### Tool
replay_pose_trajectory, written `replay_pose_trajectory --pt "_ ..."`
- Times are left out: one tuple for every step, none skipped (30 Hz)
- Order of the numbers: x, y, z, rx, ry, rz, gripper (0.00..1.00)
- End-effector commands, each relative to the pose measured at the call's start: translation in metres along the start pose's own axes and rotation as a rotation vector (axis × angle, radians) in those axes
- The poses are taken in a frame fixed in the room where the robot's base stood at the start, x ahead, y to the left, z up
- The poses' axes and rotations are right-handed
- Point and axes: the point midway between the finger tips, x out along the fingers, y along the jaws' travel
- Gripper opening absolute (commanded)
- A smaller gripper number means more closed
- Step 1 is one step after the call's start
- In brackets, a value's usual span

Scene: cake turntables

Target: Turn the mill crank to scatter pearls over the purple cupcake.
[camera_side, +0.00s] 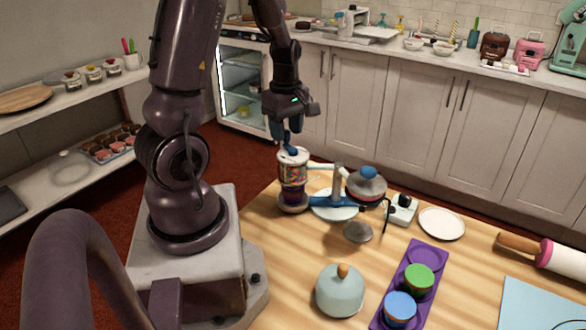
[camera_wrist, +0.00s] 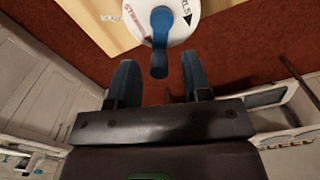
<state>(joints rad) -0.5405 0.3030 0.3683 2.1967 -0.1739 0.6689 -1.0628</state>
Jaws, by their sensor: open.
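In the side view the mill (camera_side: 292,182) is a clear cylinder of coloured sprinkles on a dark base, at the table's far left corner. Its white lid carries a blue crank (camera_wrist: 160,40), which the wrist view shows close up beside black lettering and a black arrow. My gripper (camera_side: 289,143) points down just above the lid. In the wrist view its two blue fingers (camera_wrist: 158,72) are apart, with the crank's knob between or just beyond their tips; contact cannot be told. I cannot make out a purple cupcake.
Right of the mill stand a pale round plate (camera_side: 325,210) with a blue bar and a blue-knobbed dome (camera_side: 366,184). A purple tray (camera_side: 428,254) holds green and blue cupcakes. A domed lid (camera_side: 340,292) sits in front; a white plate (camera_side: 442,223) lies right.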

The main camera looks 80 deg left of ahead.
Motion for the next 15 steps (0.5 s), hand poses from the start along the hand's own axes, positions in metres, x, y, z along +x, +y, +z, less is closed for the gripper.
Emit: replay_pose_trajectory --pt "-0.006 0.001 0.0 0.001 0.001 0.005 0.45" --pt "-0.009 0.001 0.0 0.001 0.001 0.005 0.45" --pt "-0.013 0.001 0.001 0.0 0.0 0.004 0.45" --pt "-0.017 0.001 0.0 0.0 0.0 0.005 0.45" --pt "-0.019 0.001 0.0 0.001 0.001 0.005 0.45" --pt "-0.024 0.001 0.0 0.001 0.001 0.004 0.45" --pt "-0.027 0.001 0.0 0.001 0.001 0.005 0.45" --pt "-0.03 0.001 0.0 0.0 0.0 0.005 0.45" --pt "-0.034 0.001 0.0 0.0 0.0 0.005 0.45" --pt "-0.037 0.001 0.0 0.0 0.001 0.005 0.45" --pt "-0.04 0.0 0.0 0.0 0.001 0.004 0.45" --pt "-0.044 0.001 0.0 0.001 0.001 0.004 0.45" --pt "-0.046 0.001 0.0 0.001 0.001 0.004 0.45" --pt "-0.049 0.001 0.0 0.001 0.0 0.004 0.45" --pt "-0.053 0.001 0.0 0.0 0.0 0.005 0.45"
